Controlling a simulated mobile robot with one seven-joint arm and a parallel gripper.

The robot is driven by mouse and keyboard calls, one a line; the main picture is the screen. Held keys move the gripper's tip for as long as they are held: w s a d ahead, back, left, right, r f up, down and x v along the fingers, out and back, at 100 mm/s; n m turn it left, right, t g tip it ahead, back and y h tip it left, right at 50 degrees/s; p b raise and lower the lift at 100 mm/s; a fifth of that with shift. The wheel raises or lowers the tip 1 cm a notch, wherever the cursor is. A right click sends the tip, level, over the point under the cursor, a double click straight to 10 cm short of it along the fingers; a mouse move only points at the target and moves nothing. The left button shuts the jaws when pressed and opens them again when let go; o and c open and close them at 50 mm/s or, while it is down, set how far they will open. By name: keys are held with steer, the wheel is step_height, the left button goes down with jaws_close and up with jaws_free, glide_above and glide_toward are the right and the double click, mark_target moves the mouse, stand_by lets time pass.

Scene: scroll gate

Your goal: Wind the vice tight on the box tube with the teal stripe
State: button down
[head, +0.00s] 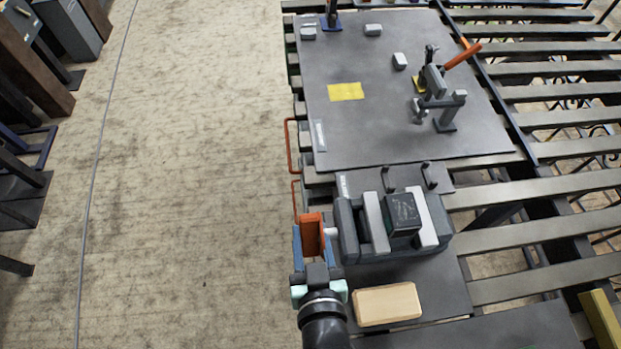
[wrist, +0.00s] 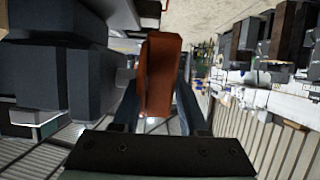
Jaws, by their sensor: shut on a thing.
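The grey vice (head: 350,228) stands on a dark plate, with pale jaw faces. A dark box tube (head: 403,214) stands upright between the jaws. Faint markings show on its top, but I cannot make out a teal stripe. Whether both jaws touch it is too small to tell. The vice's orange handle (head: 312,234) is at its left end, on a pale shaft. My gripper (head: 311,246) is shut on this handle, with a blue finger on each side. In the wrist view the orange handle (wrist: 162,75) stands upright between my fingers; the tube is not visible there.
A tan wooden block (head: 387,304) lies in front of the vice. Behind it, a grey board (head: 370,130) carries an orange-handled clamp (head: 437,80), a yellow patch (head: 346,91) and small grey blocks. Open floor (head: 200,180) lies to the left.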

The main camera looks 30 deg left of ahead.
stand_by(0.3)
steer(key=shift+a, duration=0.1)
steer(key=shift+c, duration=2.2)
jaws_free()
steer(key=shift+r, duration=0.1)
